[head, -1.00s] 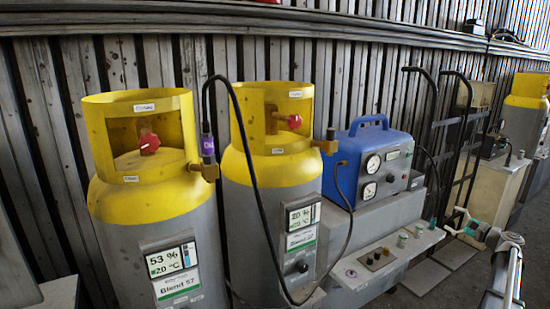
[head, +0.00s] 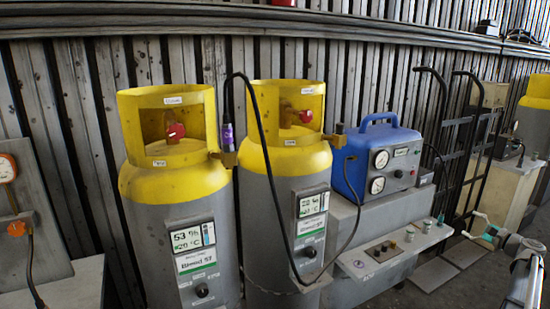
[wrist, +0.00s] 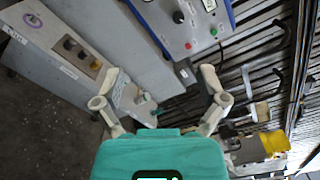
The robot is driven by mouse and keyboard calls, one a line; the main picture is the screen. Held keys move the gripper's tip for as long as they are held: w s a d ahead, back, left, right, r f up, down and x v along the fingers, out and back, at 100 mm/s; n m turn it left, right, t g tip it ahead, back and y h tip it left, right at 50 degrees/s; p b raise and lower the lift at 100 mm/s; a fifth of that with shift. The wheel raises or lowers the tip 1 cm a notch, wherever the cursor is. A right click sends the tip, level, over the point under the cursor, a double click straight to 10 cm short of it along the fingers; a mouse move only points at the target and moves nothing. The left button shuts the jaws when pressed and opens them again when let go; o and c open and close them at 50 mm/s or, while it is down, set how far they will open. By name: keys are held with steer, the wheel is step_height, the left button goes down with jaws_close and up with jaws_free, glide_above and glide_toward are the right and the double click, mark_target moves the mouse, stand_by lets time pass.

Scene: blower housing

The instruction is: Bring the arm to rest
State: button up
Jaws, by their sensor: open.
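My gripper (head: 473,225) shows at the right of the head view, with pale fingers and a teal body, at the end of my grey arm. It is in front of the black hand truck and right of the grey bench's control panel. In the wrist view my gripper (wrist: 159,74) has its two fingers spread wide apart with nothing held between them. Beyond the fingers, the grey bench and the blue unit (wrist: 190,22) appear tilted.
Two yellow-topped grey cylinders (head: 168,178) (head: 290,158) stand left of the blue gauge unit (head: 378,160). A black hand truck (head: 471,145) leans at the wall. Some floor is clear at the lower right.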

steer(key=s+a+f+n+g, duration=0.2)
steer(key=a+f+n+g, duration=0.25)
steer(key=a, duration=1.05)
steer(key=s+a+f+n+g+h, duration=0.15)
steer(key=a+f+n+g, duration=0.35)
steer(key=a, duration=1.1)
steer(key=s+a+f+n+g+y, duration=0.15)
steer(key=a+f+n+g, duration=0.35)
steer(key=a, duration=1)
steer(key=s+a+f+n+g+h, duration=0.1)
steer(key=s+a+f+n+h, duration=0.15)
steer(key=s+a, duration=0.35)
steer(key=s+a+f+n+g+h, duration=0.1)
steer(key=s+a+f+n+h, duration=0.15)
steer(key=s+a+h, duration=0.4)
step_height(320, 180, up, 16)
steer(key=s+d+y+p, duration=0.1)
steer(key=d+y+p, duration=0.1)
steer(key=p, duration=1.2)
steer(key=shift+s+f+p, duration=0.15)
steer(key=shift+s+p, duration=0.2)
steer(key=shift+p, duration=0.05)
